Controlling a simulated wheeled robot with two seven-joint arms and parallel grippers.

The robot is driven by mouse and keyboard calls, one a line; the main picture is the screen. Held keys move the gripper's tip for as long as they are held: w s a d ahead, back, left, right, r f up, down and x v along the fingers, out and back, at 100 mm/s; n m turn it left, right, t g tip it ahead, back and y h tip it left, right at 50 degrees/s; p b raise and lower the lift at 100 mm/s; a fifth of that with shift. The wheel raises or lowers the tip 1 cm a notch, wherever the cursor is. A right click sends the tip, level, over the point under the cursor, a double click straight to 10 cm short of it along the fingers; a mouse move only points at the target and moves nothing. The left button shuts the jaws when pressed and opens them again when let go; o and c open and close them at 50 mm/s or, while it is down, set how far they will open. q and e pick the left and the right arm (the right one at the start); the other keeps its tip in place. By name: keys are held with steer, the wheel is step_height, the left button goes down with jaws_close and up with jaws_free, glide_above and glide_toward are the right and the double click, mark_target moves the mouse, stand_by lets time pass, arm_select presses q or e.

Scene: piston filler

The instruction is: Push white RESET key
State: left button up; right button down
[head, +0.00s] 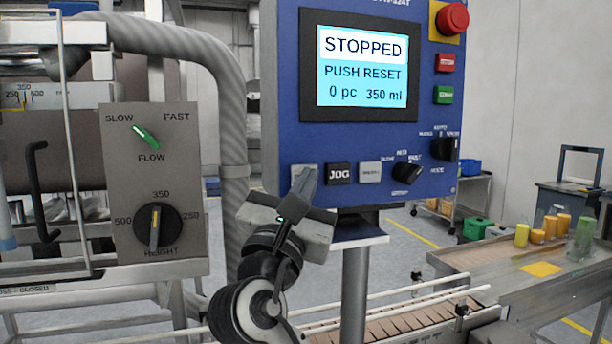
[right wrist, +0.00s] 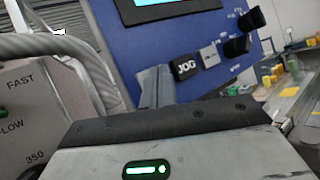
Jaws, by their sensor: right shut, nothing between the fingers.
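The blue control panel (head: 280,120) has a screen (head: 362,72) reading STOPPED, PUSH RESET, 0 pc, 350 ml. Below it is a row of keys. A pale key (head: 298,170) at the left end is partly hidden by my right gripper (head: 306,179). The black JOG key (head: 339,174) is beside it, then another pale key (head: 370,172) with lettering too small to read. My right gripper is shut and empty, its fingertips over the left pale key; contact cannot be told. In the right wrist view the fingers (right wrist: 155,84) are left of JOG (right wrist: 185,68). My left gripper is out of view.
A red emergency button (head: 453,18), red key (head: 446,63) and green key (head: 444,95) are at the panel's right. Black knobs (head: 407,173) sit lower right. A grey box with FLOW and HEIGHT knobs (head: 155,228) stands left. A conveyor (head: 420,318) runs below.

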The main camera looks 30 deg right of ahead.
steer(key=shift+w+f, duration=0.25)
steer(key=shift+w, duration=0.1)
steer(key=shift+s+f, duration=0.15)
steer(key=shift+s, duration=0.05)
steer(key=shift+s+a+f, duration=0.1)
steer(key=shift+s+a, duration=0.05)
steer(key=shift+s, duration=0.25)
steer(key=shift+s+d, duration=0.2)
steer(key=shift+s, duration=0.15)
steer(key=s, duration=0.2)
steer(key=s+a, duration=0.1)
steer(key=s, duration=0.1)
steer(key=shift+s+a+r, duration=0.15)
steer(key=shift+s+r, duration=0.05)
steer(key=shift+s, duration=0.2)
stand_by(0.6)
